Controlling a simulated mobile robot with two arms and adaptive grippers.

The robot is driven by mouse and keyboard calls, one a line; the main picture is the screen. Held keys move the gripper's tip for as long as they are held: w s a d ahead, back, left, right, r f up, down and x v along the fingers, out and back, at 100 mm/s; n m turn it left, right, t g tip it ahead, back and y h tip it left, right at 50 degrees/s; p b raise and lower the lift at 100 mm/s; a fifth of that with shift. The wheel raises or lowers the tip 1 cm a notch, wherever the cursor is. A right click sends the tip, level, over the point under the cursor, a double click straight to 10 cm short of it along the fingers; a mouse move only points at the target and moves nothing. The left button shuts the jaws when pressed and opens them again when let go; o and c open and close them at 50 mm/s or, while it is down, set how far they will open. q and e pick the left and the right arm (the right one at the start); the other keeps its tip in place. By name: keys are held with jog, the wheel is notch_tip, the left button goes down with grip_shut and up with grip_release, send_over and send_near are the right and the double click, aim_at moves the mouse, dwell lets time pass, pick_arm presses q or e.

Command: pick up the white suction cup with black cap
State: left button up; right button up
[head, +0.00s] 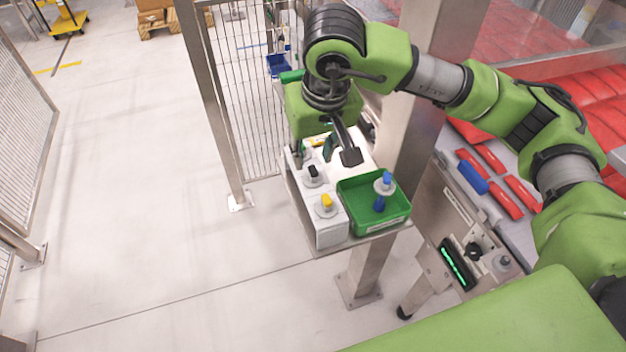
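The white suction cup with black cap (313,176) stands upright in the white holder (330,232), at its left side. My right gripper (325,157) hangs from the green arm just behind and above this cup. Its dark fingers look spread apart, with nothing seen between them; the left finger is partly hidden. The gripper appears apart from the cup. My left gripper is not in view.
A suction cup with yellow cap (326,204) stands nearer in the holder. A green bin (358,196) to the right holds a suction cup with blue cap (384,184). A metal post (412,125) rises close behind the bin. A mesh fence (243,95) stands left.

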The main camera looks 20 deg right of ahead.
aim_at(313, 169)
jog(key=shift+f, duration=0.3)
jog(key=shift+w+d+f+p, duration=0.15)
jog(key=shift+w+f+p, duration=0.05)
jog(key=shift+f+p, duration=0.35)
jog(key=x, duration=0.1)
jog(key=p+x, duration=0.1)
jog(key=x, duration=0.1)
jog(key=shift+w+d+f, duration=0.15)
jog(key=shift+d+f, duration=0.05)
jog(key=shift+d, duration=0.1)
jog(key=shift+w+f, duration=0.15)
jog(key=shift+f, duration=0.25)
jog(key=shift+a, duration=0.1)
jog(key=shift+c, duration=0.5)
grip_shut()
